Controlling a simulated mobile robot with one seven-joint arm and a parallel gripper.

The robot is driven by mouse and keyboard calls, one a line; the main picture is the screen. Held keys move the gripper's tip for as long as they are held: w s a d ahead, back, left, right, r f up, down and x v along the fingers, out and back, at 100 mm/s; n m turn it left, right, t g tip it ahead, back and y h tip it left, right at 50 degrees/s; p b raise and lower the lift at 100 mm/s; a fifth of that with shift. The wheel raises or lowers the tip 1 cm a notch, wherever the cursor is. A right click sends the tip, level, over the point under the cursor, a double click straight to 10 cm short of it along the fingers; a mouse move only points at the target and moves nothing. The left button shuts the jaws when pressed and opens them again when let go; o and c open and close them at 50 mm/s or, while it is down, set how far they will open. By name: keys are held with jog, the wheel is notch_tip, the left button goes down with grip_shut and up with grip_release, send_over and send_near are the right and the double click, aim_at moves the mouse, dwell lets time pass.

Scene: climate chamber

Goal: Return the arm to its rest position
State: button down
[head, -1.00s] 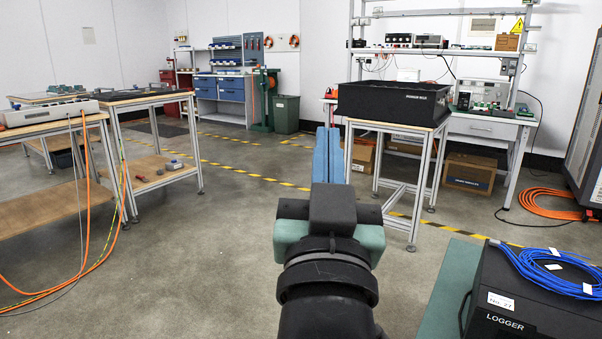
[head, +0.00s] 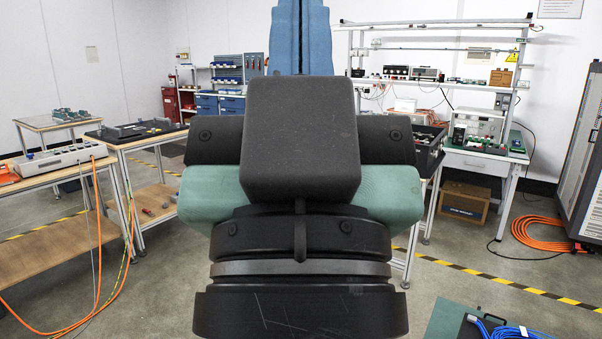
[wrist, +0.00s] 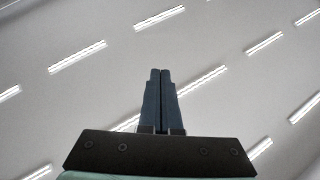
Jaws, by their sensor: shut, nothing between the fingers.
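My gripper (wrist: 160,72) points up in the wrist view, its two blue fingers together with nothing between them. Behind the fingers is only the ceiling with its light strips. In the head view my arm's end stands large in the middle, close to the camera. The blue fingers (head: 300,35) rise past the top edge, so their tips are out of frame there. My gripper touches nothing that I can see.
A bench with trays (head: 137,137) and a bench with a grey device (head: 62,157) stand left. A workbench with shelves (head: 480,165) stands right, partly hidden by my arm. Orange cable (head: 540,233) lies by a grey cabinet. Blue cable (head: 505,330) lies at lower right. Open floor lies between.

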jog(key=c, duration=1.6)
grip_release()
notch_tip(320, 180, up, 15)
jog(key=p, duration=1.2)
jog(key=shift+r+p, duration=0.1)
jog(key=shift+p, duration=0.3)
jog(key=c, duration=0.8)
grip_release()
jog(key=shift+c, duration=0.2)
jog(key=shift+o, duration=0.2)
jog(key=shift+d, duration=0.15)
